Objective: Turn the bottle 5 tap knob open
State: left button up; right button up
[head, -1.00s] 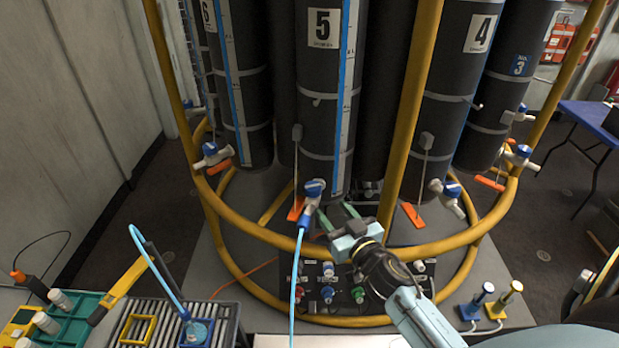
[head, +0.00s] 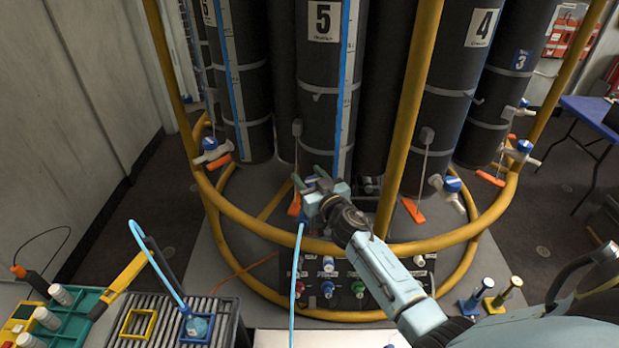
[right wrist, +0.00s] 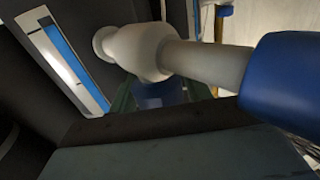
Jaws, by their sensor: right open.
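Bottle 5 (head: 322,75) is a tall dark cylinder with a white "5" label in the head view. My right gripper (head: 310,183) is at its tap, low on the bottle's front, and covers most of the tap and its knob there. In the right wrist view, the white tap body (right wrist: 150,50) crosses the picture and runs right to a large blue end piece (right wrist: 290,90). A blue part, seemingly the knob (right wrist: 165,93), shows beneath the white body between my greenish fingers. The jaws are open; whether they touch it I cannot tell. My left gripper is out of view.
A yellow tubular frame (head: 410,130) surrounds the bottles, with an upright right of bottle 5. A light-blue hose (head: 294,285) hangs below the tap. Bottle 4 (head: 450,100) stands to the right. A dark connector panel (head: 345,275) sits below, and a roller tray (head: 230,320) lies lower left.

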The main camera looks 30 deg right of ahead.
jog(key=shift+c, duration=0.2)
jog(key=c, duration=0.7)
jog(key=shift+o, duration=0.2)
jog(key=shift+r+n+y+p, duration=0.15)
jog(key=shift+n+y+p, duration=0.55)
jog(key=shift+y, duration=0.4)
jog(key=shift+a+n+y, duration=0.15)
jog(key=shift+n+y, duration=0.45)
jog(key=shift+y, duration=0.2)
jog(key=shift+n+y+p, duration=0.35)
jog(key=shift+n+y, duration=0.05)
jog(key=shift+y, duration=0.2)
jog(key=shift+a+n+g+y, duration=0.25)
jog(key=shift+n+g+y, duration=0.35)
jog(key=shift+y, duration=0.6)
jog(key=o, duration=0.7)
